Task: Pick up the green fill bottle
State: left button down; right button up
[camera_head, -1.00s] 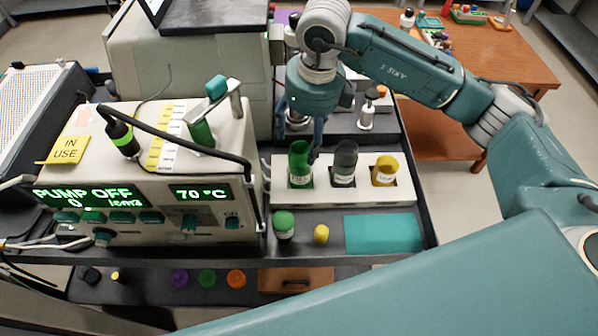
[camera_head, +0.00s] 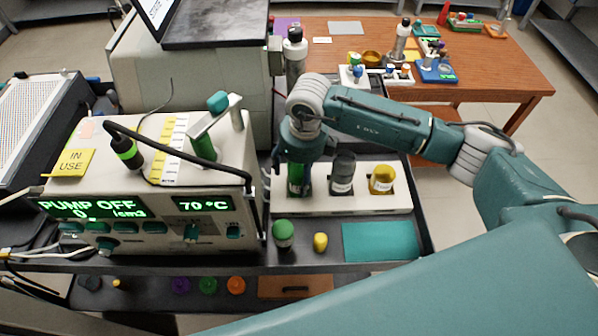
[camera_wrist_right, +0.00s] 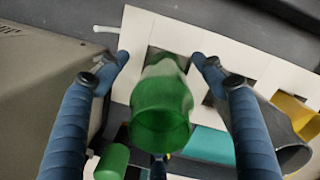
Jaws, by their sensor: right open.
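The green fill bottle (camera_head: 296,180) stands in the left slot of a white rack (camera_head: 340,204). My right gripper (camera_head: 294,178) is at the bottle in the head view, and the arm covers the bottle's upper part. In the right wrist view the green bottle (camera_wrist_right: 161,105) shows between the two blue fingers of the right gripper (camera_wrist_right: 160,62). The fingers are apart, one on each side, with a visible gap to the bottle. My left gripper is not in view.
A dark grey bottle (camera_head: 342,173) and a yellow bottle (camera_head: 382,180) stand in the same rack, close on the right. A green-capped bottle (camera_head: 283,234), a small yellow cap (camera_head: 320,242) and a teal mat (camera_head: 380,242) lie in front. The pump machine (camera_head: 150,215) stands close on the left.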

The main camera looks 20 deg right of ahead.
jog(key=shift+f, duration=0.3)
jog(key=shift+r, duration=0.1)
jog(key=c, duration=1.4)
jog(key=shift+w, duration=0.1)
